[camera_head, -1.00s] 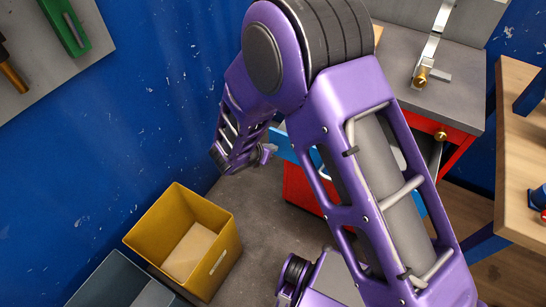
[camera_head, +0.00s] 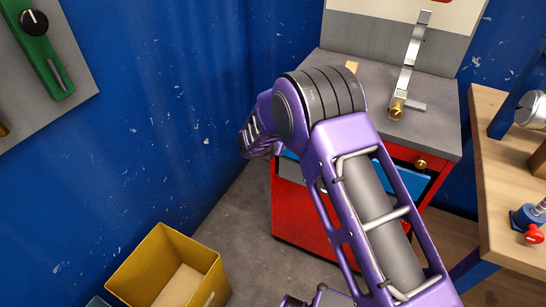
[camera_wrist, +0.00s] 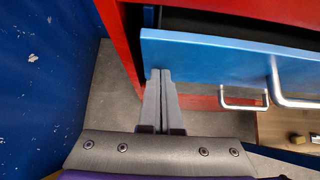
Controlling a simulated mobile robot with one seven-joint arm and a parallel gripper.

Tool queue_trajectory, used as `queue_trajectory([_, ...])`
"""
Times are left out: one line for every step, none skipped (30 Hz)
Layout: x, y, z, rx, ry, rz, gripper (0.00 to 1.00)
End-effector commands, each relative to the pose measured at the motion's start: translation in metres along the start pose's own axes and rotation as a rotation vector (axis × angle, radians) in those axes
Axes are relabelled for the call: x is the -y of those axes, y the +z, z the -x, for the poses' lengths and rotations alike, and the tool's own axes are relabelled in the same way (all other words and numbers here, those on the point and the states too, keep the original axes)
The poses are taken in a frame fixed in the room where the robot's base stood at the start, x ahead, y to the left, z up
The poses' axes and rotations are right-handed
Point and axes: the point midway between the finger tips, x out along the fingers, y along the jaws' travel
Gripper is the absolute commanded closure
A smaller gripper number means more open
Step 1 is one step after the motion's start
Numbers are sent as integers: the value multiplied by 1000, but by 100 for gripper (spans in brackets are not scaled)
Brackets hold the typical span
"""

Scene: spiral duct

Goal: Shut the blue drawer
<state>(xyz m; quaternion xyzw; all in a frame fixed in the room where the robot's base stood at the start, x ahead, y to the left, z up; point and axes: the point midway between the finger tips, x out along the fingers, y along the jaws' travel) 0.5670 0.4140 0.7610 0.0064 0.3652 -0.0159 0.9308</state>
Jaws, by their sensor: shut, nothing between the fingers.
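The blue drawer (camera_wrist: 215,58) fills the upper part of the wrist view, with a silver bar handle (camera_wrist: 277,85) at its right. A dark gap shows between its front and the red cabinet, so it stands partly open. In the head view the drawer (camera_head: 408,181) shows below the red top rail, partly hidden by my arm. My gripper (camera_wrist: 160,73) is shut and empty, its fingertips at the lower left part of the drawer front. I cannot tell whether they touch it. In the head view the fingers are hidden.
The red cabinet (camera_head: 300,213) has a grey top (camera_head: 430,125) carrying a metal fixture (camera_head: 405,80). A blue wall (camera_head: 150,130) is close on the left. A yellow bin (camera_head: 142,272) stands on the floor at lower left, and a wooden bench (camera_head: 490,200) is on the right.

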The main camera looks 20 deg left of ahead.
Motion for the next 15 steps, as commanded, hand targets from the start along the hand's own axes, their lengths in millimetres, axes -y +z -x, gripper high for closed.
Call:
queue_trajectory([1, 4, -4, 1, -1, -1, 100])
queue_trajectory([0, 6, -6, 1, -1, -1, 100])
queue_trajectory([0, 8, -8, 1, 0, 0, 100])
queue_trajectory([0, 9, -9, 0, 0, 0, 100])
queue_trajectory([0, 9, -10, 0, 0, 0, 100])
queue_trajectory([0, 10, -11, 0, 0, -1, 100])
queue_trajectory([0, 11, -12, 0, 0, -1, 100])
queue_trajectory([0, 12, -13, 0, 0, 0, 100])
queue_trajectory([0, 12, -13, 1, 0, 0, 100])
queue_trajectory([0, 13, -14, 1, 0, 0, 100])
queue_trajectory([0, 13, -14, 2, 0, 0, 100])
queue_trajectory([1, 14, -14, 2, -1, 0, 100])
queue_trajectory([1, 14, -14, 3, -1, 0, 100])
queue_trajectory([1, 14, -14, 3, -1, 0, 100])
queue_trajectory([1, 15, -14, 4, -2, -1, 100])
